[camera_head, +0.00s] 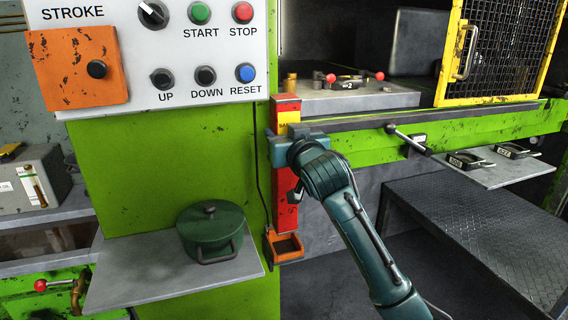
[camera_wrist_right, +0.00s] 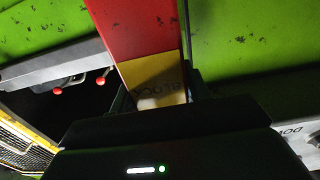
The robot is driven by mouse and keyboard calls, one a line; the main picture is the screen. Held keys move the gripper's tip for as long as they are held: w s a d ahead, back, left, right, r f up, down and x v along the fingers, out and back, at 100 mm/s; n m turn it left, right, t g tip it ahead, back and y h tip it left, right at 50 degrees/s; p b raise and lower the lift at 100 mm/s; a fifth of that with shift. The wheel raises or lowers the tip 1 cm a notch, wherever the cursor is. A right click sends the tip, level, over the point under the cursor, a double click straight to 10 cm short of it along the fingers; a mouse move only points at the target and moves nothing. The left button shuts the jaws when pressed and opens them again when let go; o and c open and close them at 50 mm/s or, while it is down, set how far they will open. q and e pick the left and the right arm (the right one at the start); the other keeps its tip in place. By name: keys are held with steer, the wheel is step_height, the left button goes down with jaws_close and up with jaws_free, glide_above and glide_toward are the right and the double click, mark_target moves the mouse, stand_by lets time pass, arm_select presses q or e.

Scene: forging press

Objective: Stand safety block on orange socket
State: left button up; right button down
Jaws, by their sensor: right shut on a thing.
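The safety block is a long red bar (camera_head: 287,213) with a yellow label, upright in the head view. My right gripper (camera_head: 287,140) is shut around its upper part, near the label. In the right wrist view the red block (camera_wrist_right: 138,28) and its yellow label (camera_wrist_right: 155,78) sit between the fingers of my right gripper (camera_wrist_right: 160,98). The orange socket (camera_head: 287,254) is an open, box-like holder on the green press frame. The block's lower end is just above the socket's opening; I cannot tell whether they touch. My left gripper is not in view.
A green lidded pot (camera_head: 209,236) stands on a grey shelf (camera_head: 135,268) left of the socket. A control panel (camera_head: 140,20) hangs above it. A thin cable runs beside the block.

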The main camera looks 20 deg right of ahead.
mark_target(288, 170)
step_height(288, 170, down, 6)
steer(key=shift+f, duration=0.25)
stand_by(0.5)
steer(key=c, duration=1.1)
jaws_free()
steer(key=shift+w+f, duration=0.1)
steer(key=shift+f, duration=0.3)
steer(key=shift+c, duration=0.2)
steer(key=o, duration=0.5)
steer(key=shift+c, duration=0.2)
steer(key=shift+r, duration=0.1)
